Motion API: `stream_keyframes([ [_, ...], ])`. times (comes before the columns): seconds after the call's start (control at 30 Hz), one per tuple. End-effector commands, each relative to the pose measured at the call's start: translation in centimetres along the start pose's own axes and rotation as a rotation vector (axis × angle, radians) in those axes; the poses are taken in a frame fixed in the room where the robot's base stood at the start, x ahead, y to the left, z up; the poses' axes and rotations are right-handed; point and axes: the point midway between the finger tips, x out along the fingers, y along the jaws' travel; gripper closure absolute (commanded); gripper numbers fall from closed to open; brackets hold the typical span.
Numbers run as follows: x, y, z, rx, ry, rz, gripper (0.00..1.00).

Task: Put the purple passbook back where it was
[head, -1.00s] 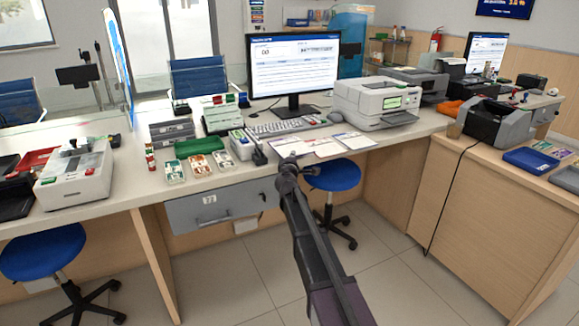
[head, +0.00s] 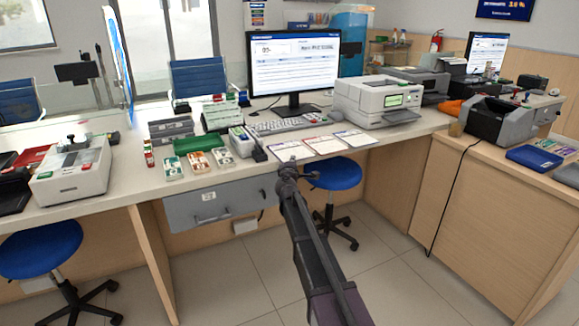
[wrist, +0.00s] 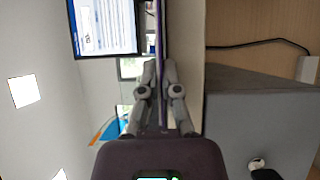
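In the wrist view my gripper (wrist: 160,68) has its two fingers drawn close together on a thin purple strip. The strip is the purple passbook (wrist: 162,35), seen edge-on, so its cover does not show. It reaches past the fingertips. The gripper is close to the front edge of the counter (wrist: 186,55), roughly at counter-top height. Whether the passbook touches the counter cannot be told. In the head view the end of my arm is at the counter's front edge, and neither the fingers nor the passbook can be made out.
Three forms (head: 323,145) lie near the counter edge by my arm. A keyboard (head: 283,124), monitor (head: 293,64) and printer (head: 377,102) stand behind. Small trays (head: 197,163) sit left, above a grey drawer (head: 220,203). A blue stool (head: 335,174) stands below.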

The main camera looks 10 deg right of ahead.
Motion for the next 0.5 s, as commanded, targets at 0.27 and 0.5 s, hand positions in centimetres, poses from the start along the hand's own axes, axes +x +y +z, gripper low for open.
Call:
stream_keyframes([
  [0.27, 0.01, -0.12, 0.04, 0.000, 0.000, 0.000, 1.00],
  [0.5, 0.01, -0.54, 0.06, 0.000, -0.001, 0.000, 1.00],
])
